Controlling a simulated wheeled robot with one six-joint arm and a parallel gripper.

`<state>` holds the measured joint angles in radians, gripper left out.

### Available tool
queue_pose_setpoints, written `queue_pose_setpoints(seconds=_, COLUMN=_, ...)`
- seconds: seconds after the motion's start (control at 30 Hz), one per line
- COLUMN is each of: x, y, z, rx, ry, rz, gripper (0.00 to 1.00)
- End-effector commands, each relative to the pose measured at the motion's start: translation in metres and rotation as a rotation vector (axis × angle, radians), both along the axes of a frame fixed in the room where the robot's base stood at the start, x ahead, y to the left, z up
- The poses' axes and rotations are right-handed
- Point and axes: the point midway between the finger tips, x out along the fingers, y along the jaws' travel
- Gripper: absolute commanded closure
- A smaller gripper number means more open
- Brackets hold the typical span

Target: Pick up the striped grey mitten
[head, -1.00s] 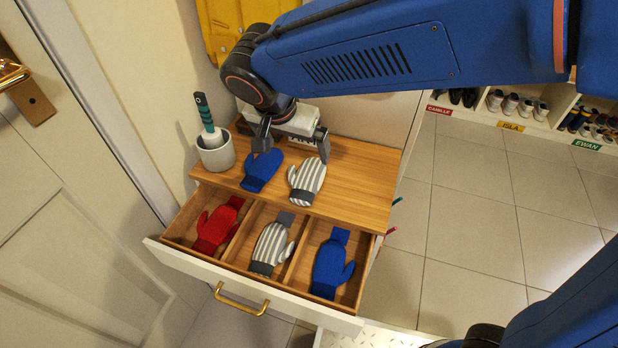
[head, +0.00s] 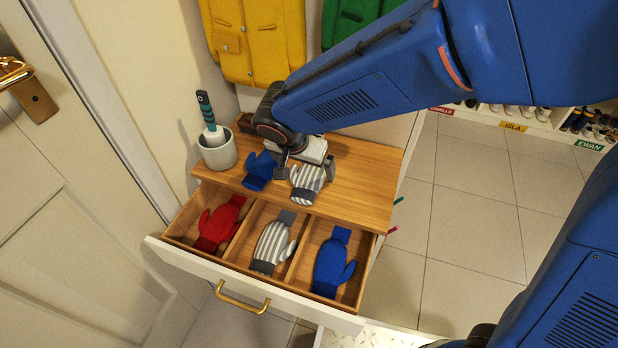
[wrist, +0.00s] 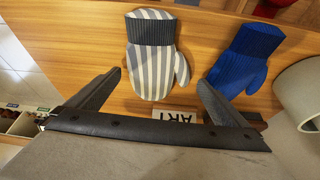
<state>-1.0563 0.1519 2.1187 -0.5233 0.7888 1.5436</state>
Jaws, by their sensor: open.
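A striped grey and white mitten (head: 306,181) with a dark grey cuff lies on the wooden top of the cabinet. In the wrist view the same mitten (wrist: 154,58) lies ahead of my fingers, its rounded end toward me. My gripper (head: 308,170) is open and low over the cabinet top at this mitten; in the wrist view its two fingers (wrist: 158,85) point to either side of the mitten's near end and hold nothing. A second striped mitten (head: 271,246) lies in the middle compartment of the open drawer.
A blue mitten (head: 259,171) lies left of the striped one on the top, with a grey cup (head: 218,154) holding a brush beyond it. The drawer (head: 262,319) also holds a red mitten (head: 217,225) and a blue mitten (head: 333,264). The cabinet top is clear at right.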

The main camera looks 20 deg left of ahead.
Motion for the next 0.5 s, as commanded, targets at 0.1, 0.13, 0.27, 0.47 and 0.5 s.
queue_pose_setpoints(seconds=0.1, x=0.0017, y=-0.0001, z=-0.0044, rx=0.0, ry=0.0, rz=0.001, gripper=0.01)
queue_pose_setpoints(seconds=0.13, x=0.0017, y=-0.0001, z=-0.0045, rx=0.001, ry=0.0, rz=0.001, gripper=0.01)
queue_pose_setpoints(seconds=0.27, x=0.0017, y=0.0, z=-0.0042, rx=0.001, ry=0.0, rz=0.001, gripper=0.01)
queue_pose_setpoints(seconds=0.47, x=0.0017, y=0.0, z=-0.004, rx=0.001, ry=0.0, rz=0.001, gripper=0.42)
queue_pose_setpoints(seconds=0.5, x=0.0017, y=0.0, z=-0.004, rx=0.001, ry=0.0, rz=0.001, gripper=0.45)
